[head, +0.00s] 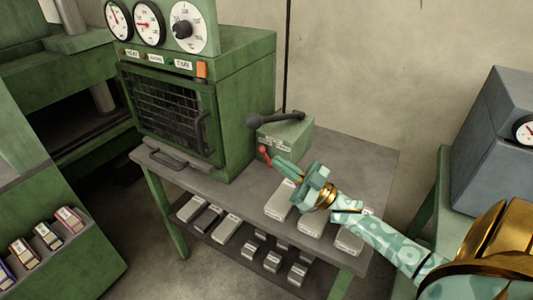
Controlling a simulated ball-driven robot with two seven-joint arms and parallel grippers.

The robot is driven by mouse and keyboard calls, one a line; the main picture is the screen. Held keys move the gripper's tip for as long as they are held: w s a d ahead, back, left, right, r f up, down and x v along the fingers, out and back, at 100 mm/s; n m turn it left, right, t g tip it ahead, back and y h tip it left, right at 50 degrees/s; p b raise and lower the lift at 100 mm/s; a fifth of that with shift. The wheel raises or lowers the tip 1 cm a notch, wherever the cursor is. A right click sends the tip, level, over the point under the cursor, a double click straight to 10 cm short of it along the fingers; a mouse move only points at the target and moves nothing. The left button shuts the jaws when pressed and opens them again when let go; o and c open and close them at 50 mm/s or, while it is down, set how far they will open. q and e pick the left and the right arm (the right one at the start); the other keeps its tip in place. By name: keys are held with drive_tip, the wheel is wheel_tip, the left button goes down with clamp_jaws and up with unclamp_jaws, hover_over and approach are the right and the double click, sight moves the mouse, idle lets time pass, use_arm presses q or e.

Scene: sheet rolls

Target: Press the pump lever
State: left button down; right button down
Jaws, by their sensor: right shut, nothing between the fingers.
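A small green pump box (285,136) stands on the grey table to the right of the green oven. A dark lever (276,119) with a round black knob at its left end lies across the top of the box, nearly level. A small red knob (264,152) shows at the front of the box, low on its left. My right gripper (276,159) reaches in from the right, shut and empty. Its fingertips are in front of the box, close to the red knob and below the lever; I cannot tell whether they touch the knob. My left gripper is not in view.
The green oven (215,110) with gauges and a barred door stands left of the pump. Several pale blocks (278,204) lie on the table's front part, and more lie on the shelf below. A grey machine (495,150) stands at the right.

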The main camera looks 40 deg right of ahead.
drive_tip(key=v, duration=0.2)
drive_tip(key=shift+s+d+f, duration=0.1)
drive_tip(key=shift+s, duration=0.3)
idle(1.4)
